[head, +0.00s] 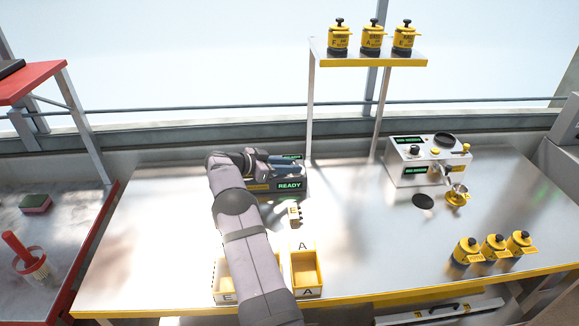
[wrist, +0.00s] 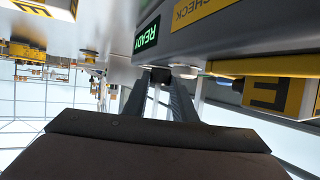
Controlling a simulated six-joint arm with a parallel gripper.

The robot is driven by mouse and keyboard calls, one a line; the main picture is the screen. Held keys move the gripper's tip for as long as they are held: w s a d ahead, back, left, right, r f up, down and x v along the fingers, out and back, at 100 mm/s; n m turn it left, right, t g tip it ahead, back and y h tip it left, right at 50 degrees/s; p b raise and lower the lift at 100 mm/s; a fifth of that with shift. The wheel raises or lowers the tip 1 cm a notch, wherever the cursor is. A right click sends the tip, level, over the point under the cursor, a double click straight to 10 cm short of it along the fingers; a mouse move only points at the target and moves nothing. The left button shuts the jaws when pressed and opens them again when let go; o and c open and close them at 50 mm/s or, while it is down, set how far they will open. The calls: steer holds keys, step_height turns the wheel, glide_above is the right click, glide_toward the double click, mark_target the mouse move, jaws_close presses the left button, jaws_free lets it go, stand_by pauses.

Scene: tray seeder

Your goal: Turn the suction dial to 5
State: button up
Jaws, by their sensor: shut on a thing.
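A grey machine (head: 293,174) with a green READY display (head: 289,185) stands at the back of the table. Its panel fills the top of the wrist view (wrist: 220,45), with a READY display (wrist: 146,35) and a yellow CHECK label (wrist: 192,10). My gripper (head: 285,165) reaches over this machine. In the wrist view my gripper (wrist: 163,85) is shut on a small dark knob (wrist: 160,75) at the panel's edge, which appears to be the dial. A pale round part (wrist: 184,72) sits beside it. The dial's numbers and pointer cannot be read in either view.
Yellow bins marked A (head: 305,292) and E (head: 222,297) lie near the front edge. A second machine (head: 407,173) with knobs stands at right. Yellow canisters stand on the shelf (head: 370,61) and at front right (head: 493,249). The table's middle right is clear.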

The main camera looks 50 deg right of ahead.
steer(key=o, duration=1)
steer(key=shift+r, duration=0.1)
steer(key=shift+o, duration=0.2)
steer(key=shift+b+v, duration=0.8)
steer(key=shift+v, duration=2.8)
